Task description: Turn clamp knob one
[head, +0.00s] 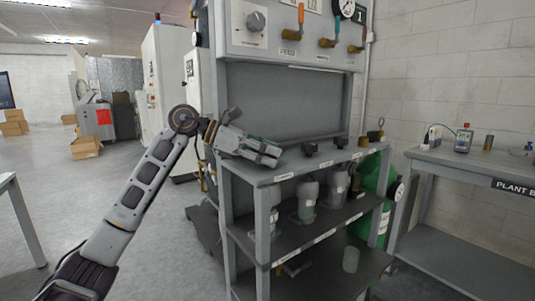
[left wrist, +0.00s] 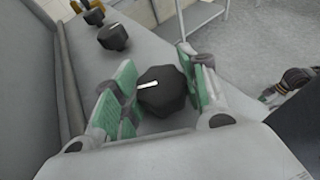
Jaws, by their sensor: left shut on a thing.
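My left gripper (head: 264,152) is at the left end of the rack's top shelf (head: 295,163). In the left wrist view, a black clamp knob (left wrist: 163,92) with a white pointer line sits between the green pads of my left gripper (left wrist: 160,90). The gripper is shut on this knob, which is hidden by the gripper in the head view. A second black knob (head: 310,148) and a third one (head: 341,142) stand further right along the shelf. The second knob also shows in the left wrist view (left wrist: 113,37).
Grey cylinders such as this one (head: 308,196) stand on the shelf below. A green gas cylinder (head: 378,185) and a side bench (head: 470,165) are at the right. The floor at the left is open.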

